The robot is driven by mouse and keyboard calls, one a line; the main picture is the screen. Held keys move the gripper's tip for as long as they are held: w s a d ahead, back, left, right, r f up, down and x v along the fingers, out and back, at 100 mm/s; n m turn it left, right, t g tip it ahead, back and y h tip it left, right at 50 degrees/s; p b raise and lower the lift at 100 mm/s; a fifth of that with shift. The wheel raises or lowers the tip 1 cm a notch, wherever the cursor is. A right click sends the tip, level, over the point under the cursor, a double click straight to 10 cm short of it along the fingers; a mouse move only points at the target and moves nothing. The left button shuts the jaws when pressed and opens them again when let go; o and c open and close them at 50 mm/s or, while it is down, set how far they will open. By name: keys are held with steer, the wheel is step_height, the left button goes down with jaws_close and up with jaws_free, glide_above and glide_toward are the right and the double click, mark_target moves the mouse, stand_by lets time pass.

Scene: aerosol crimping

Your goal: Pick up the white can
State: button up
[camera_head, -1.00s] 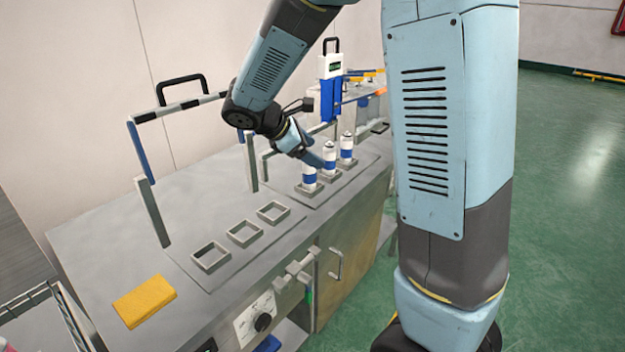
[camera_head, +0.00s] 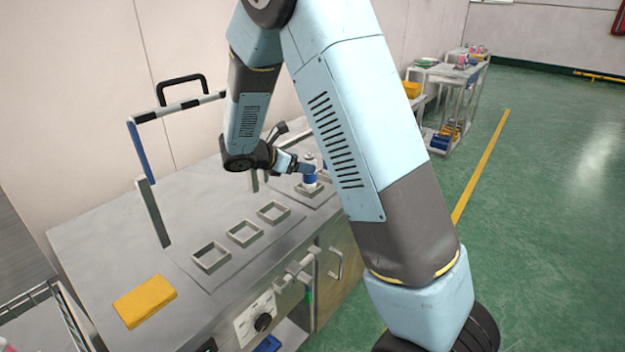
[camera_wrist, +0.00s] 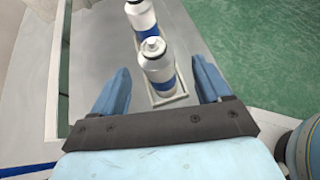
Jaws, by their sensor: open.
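In the wrist view this nearest can (camera_wrist: 156,66) stands between and slightly beyond the two blue fingers. A second white can (camera_wrist: 141,16) stands behind it in the wrist view. My gripper (camera_wrist: 158,84) is open, with a finger to each side of the near can and gaps visible on both sides. In the head view my gripper (camera_head: 304,168) is beside the can, its fingertips partly unclear. My arm hides most of the other cans there.
Several empty square holders (camera_head: 244,234) line the metal bench. A yellow block (camera_head: 144,301) lies at the near left. A striped frame with a black handle (camera_head: 182,106) rises behind. A cart (camera_head: 455,90) stands far off on the green floor.

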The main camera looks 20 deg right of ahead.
mark_target(309, 181)
steer(key=shift+w+x, duration=0.1)
steer(key=shift+x, duration=1.6)
steer(key=shift+w+x, duration=0.15)
steer(key=shift+x, duration=1.5)
steer(key=shift+r, duration=0.2)
steer(key=shift+c, duration=0.4)
steer(key=c, duration=1)
